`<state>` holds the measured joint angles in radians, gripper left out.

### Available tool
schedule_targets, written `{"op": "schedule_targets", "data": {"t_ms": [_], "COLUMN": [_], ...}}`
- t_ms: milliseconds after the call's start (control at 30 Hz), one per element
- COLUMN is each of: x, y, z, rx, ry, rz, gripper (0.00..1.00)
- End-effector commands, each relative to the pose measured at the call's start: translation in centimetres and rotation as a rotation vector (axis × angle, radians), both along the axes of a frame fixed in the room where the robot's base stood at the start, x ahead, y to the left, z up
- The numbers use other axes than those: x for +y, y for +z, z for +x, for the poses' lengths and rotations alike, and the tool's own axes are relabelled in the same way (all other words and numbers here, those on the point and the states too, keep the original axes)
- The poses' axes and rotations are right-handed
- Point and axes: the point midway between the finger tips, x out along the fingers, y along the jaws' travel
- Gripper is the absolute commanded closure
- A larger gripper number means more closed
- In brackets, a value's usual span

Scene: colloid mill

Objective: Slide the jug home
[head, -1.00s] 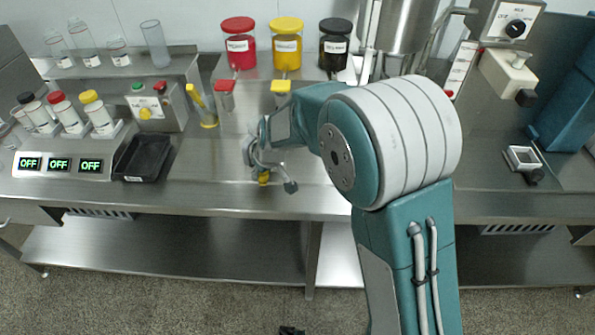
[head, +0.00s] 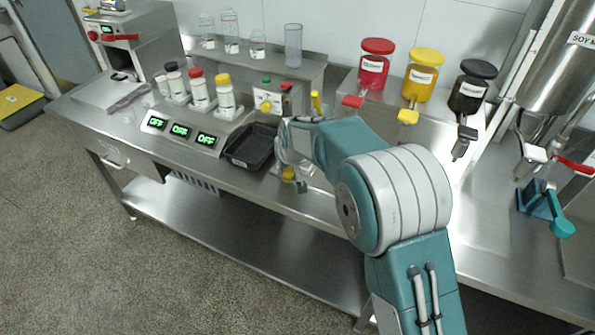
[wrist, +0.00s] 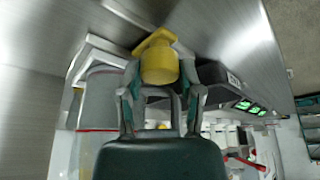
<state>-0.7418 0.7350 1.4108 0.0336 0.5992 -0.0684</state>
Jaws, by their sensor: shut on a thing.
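My gripper (head: 290,165) is low over the front part of the steel bench, just right of the black tray. It is shut on a small yellow piece (head: 288,174), which shows just below the fingers. In the wrist view the yellow piece (wrist: 160,64) is a short cylinder with a wider flat end, between the two fingers (wrist: 158,95). A translucent grey vessel (wrist: 100,105) stands beside the left finger there. No thing in view is plainly a jug. My arm hides part of the bench behind the gripper.
A black tray (head: 250,147) lies close left of my gripper. Red, yellow and black-lidded jars (head: 422,78) stand at the back. A blue stand (head: 541,203) is at the right.

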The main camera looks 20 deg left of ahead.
Motion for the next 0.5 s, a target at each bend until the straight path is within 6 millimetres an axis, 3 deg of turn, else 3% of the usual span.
{"op": "schedule_targets", "data": {"t_ms": [467,500], "x": [0.89,0.91], "y": [-0.37,-0.37], "z": [-0.05,-0.05], "rx": [0.003,0.004], "ry": [-0.002,0.0], "rz": [-0.005,-0.005], "gripper": [1.0,0.48]}}
